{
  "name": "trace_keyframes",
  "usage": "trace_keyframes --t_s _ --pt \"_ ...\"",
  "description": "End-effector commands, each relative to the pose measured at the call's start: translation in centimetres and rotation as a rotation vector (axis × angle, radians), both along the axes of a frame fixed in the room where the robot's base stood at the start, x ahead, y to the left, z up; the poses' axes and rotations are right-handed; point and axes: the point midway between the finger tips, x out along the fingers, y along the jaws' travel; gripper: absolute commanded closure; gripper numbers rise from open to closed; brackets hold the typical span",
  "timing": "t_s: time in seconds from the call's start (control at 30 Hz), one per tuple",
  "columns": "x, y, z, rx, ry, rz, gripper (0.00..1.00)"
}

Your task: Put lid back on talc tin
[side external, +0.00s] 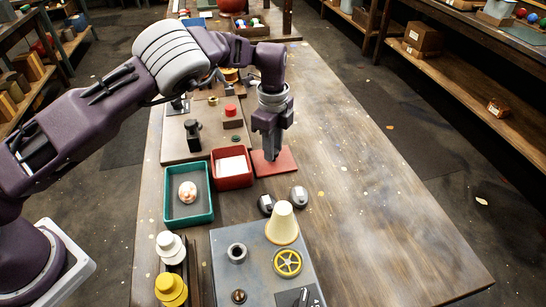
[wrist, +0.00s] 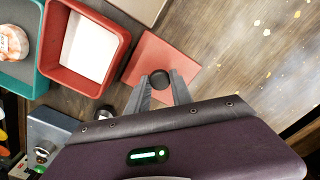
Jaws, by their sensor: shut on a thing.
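The talc tin is the open red square box (side external: 233,184), with a white fill inside, right of the green tray. It also shows in the wrist view (wrist: 121,54). The lid is a flat red square plate (side external: 289,164) with a dark round knob, a short gap to the right of the tin. In the wrist view the lid (wrist: 146,56) lies flat between the tin and bare table. My gripper (side external: 272,156) points straight down over the lid. Its fingers (wrist: 160,84) are shut on the knob. I cannot tell whether the lid touches the table.
Two small dark-and-silver objects (side external: 266,204) (side external: 299,196) and a cream cone (side external: 282,224) stand nearer the camera. A board with small items lies behind. The table's right side is clear.

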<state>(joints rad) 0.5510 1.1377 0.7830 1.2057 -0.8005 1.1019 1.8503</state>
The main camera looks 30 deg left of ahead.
Motion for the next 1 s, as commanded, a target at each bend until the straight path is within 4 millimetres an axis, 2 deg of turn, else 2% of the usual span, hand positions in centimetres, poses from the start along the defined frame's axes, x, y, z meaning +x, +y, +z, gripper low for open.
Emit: trace_keyframes --t_s 0.07,0.17,0.4,0.53,0.67,0.8,0.9,1.0 --pt "0.0 0.0 0.1 -0.001 -0.001 0.000 1.00" --pt "0.1 -0.1 1.5 -0.003 -0.003 -0.001 1.00" --pt "0.1 0.0 7.5 -0.003 -0.004 -0.001 1.00" --pt "-0.2 0.4 9.7 -0.001 -0.004 0.005 1.00" --pt "-2.5 2.8 11.5 -0.003 -0.009 0.025 1.00" --pt "-6.3 5.1 12.2 -0.002 -0.007 0.020 1.00" --pt "-8.3 6.0 12.3 -0.002 -0.005 0.008 1.00" --pt "-9.2 6.3 12.0 -0.001 -0.002 -0.001 1.00"
